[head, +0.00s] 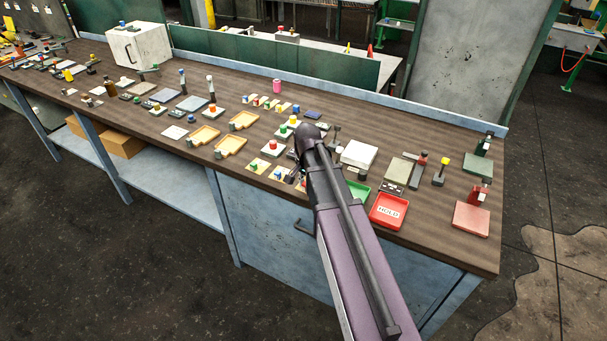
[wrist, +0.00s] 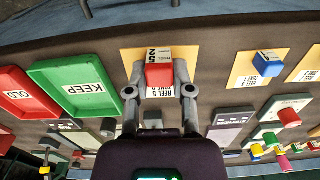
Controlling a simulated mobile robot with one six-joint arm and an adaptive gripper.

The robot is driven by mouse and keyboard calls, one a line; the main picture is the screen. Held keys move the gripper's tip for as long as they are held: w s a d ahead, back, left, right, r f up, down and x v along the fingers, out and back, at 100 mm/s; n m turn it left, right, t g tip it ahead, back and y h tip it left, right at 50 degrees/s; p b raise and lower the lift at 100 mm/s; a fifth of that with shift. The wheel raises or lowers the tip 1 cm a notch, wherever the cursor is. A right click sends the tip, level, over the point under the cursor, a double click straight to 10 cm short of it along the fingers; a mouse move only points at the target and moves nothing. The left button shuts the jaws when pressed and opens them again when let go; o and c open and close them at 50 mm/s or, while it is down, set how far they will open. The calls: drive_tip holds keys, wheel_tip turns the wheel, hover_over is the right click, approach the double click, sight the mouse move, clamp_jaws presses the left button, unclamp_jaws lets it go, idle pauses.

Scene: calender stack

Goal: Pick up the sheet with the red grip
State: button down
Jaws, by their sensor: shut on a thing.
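In the wrist view my gripper (wrist: 160,78) has its two fingers closed on the sides of a red grip (wrist: 159,75). The grip is a small red block on a small white printed sheet (wrist: 158,53). They are over a tan card (wrist: 132,56) with printed reel and zone lettering, partly hidden by the fingers. I cannot tell whether the sheet touches the card. In the head view my arm hides the held grip and most of the gripper.
Left in the wrist view are a green KEEP tray (wrist: 76,90) and a red tray (wrist: 14,92). The red HOLD tray (head: 388,211) shows in the head view. A blue grip (wrist: 267,63) stands on a neighbouring tan card. Several small blocks and stands crowd the bench (head: 440,225).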

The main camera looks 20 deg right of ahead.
drive_tip(key=s+r, duration=0.1)
drive_tip(key=s, duration=0.9)
drive_tip(key=shift+s+a+p, duration=0.2)
drive_tip(key=shift+a+p, duration=0.2)
drive_tip(key=shift+a, duration=0.05)
